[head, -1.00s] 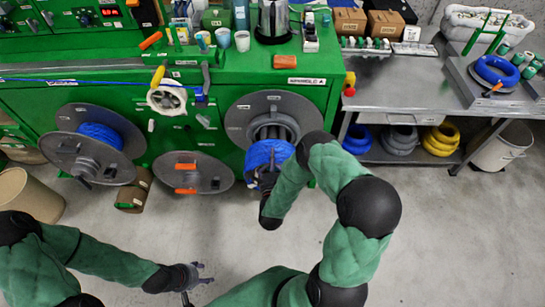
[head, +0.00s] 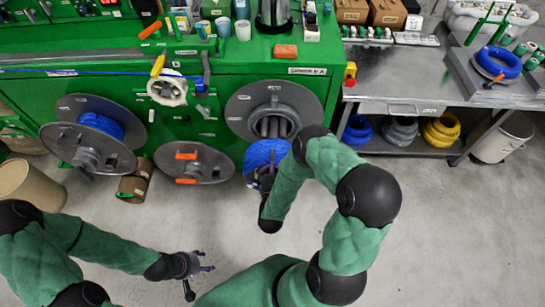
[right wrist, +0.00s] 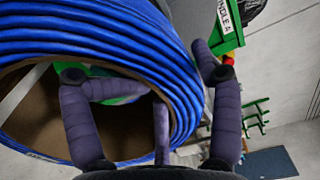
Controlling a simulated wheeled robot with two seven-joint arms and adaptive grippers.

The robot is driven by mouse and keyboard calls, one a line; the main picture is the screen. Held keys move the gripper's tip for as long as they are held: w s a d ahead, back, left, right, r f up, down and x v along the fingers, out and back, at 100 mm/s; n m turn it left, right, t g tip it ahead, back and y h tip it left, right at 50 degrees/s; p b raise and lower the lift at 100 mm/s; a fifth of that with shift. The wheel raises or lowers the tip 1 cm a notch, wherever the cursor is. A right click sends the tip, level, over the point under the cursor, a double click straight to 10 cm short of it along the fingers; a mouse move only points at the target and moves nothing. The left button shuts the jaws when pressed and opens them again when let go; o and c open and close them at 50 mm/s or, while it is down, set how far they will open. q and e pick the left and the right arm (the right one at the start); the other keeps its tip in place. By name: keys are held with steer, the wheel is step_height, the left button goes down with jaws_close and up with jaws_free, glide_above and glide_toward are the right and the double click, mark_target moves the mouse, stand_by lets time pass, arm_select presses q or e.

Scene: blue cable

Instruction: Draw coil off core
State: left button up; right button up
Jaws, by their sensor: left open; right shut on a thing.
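The blue coil (head: 262,154) is at the front of the core (head: 273,126), below and slightly left of it in the head view. Bare core shows above the coil; whether its far edge still overlaps the core I cannot tell. My right gripper (head: 266,181) is shut on the coil's lower side, partly hidden by my arm. In the right wrist view, the coil (right wrist: 160,55) fills the upper left, with fingers of my right gripper (right wrist: 140,70) inside its opening and one outside. My left gripper (head: 203,262) is open and empty above the floor.
The grey flange (head: 242,107) stands behind the core on the green machine. A loose flange disc (head: 207,165) leans left of the coil, beside another blue-wound reel (head: 112,124). The steel bench (head: 415,75) is at right, with coils on its shelf. The floor in front is clear.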

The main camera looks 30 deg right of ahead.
steer(key=shift+v, duration=1.65)
steer(key=shift+r, duration=0.15)
